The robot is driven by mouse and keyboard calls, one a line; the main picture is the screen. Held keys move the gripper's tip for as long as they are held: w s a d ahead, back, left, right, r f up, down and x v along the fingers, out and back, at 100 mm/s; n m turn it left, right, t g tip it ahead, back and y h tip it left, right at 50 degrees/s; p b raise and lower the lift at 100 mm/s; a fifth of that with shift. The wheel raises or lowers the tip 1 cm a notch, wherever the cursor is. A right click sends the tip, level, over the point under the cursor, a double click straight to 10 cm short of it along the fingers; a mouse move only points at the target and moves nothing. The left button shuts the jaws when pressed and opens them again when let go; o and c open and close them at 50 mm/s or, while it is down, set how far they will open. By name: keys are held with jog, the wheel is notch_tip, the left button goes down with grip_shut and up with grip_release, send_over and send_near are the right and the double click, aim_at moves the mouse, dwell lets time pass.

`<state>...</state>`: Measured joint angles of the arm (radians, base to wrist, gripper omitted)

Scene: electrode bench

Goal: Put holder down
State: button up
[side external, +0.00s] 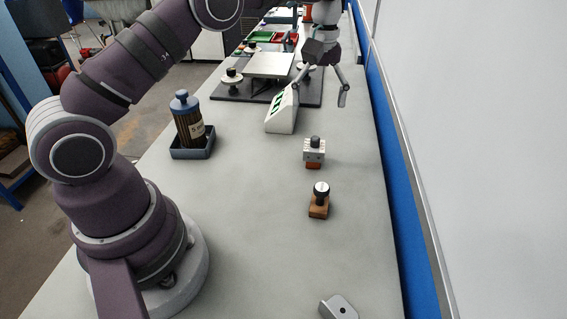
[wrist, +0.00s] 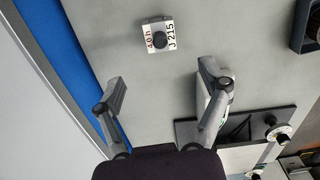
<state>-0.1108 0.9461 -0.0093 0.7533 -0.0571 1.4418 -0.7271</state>
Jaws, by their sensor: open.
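A small pale grey block with a dark knob (side external: 314,152) stands upright on a reddish base on the bench. I take it as the holder. It also shows in the wrist view (wrist: 158,39), with white labels reading "40 h" and "J 215". My gripper (side external: 320,94) is open and empty. It is beyond the block, above the bench near the wall side, and clear of it. In the wrist view both fingers of my gripper (wrist: 162,78) are spread wide, and the block lies ahead of them, apart from both.
A white wedge-shaped unit (side external: 283,112) and a dark plate (side external: 232,92) lie near my gripper. A ribbed bottle (side external: 188,122) stands in a dark tray (side external: 193,154) at left.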

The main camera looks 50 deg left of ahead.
jog(key=s+d+r+m+t, duration=0.3)
jog(key=s+r+m, duration=0.3)
jog(key=s+r, duration=0.35)
jog(key=s+d+f+m+t, duration=0.1)
jog(key=s+m, duration=0.3)
jog(key=s, duration=0.5)
jog(key=shift+s+f+t, duration=0.3)
jog(key=shift+f+t, duration=0.3)
jog(key=shift+t, duration=0.2)
